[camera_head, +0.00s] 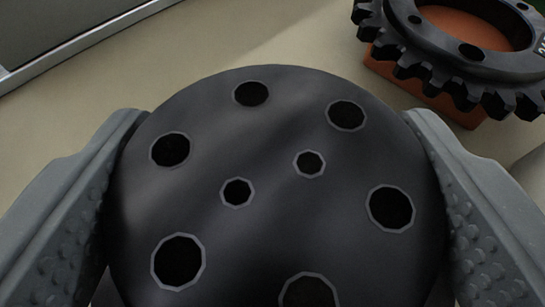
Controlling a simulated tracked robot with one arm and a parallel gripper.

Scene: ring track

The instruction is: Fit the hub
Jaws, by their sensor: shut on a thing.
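The hub (268,225) is a dark, round disc with several larger holes around its face and two smaller holes near its middle. It fills the centre of the view, and its lower edge is cut off by the frame. My gripper (275,190) is shut on the hub, with one grey, studded finger against its left side and one against its right. A black toothed ring (440,65) with bolt holes and a large central opening lies at the upper right, apart from the hub. The frame cuts off part of the ring.
An orange block (468,118) sits under the toothed ring and shows through its opening. The beige surface (215,45) is clear between the hub and the ring. A grey panel with a pale metal edge (85,42) lies at the upper left.

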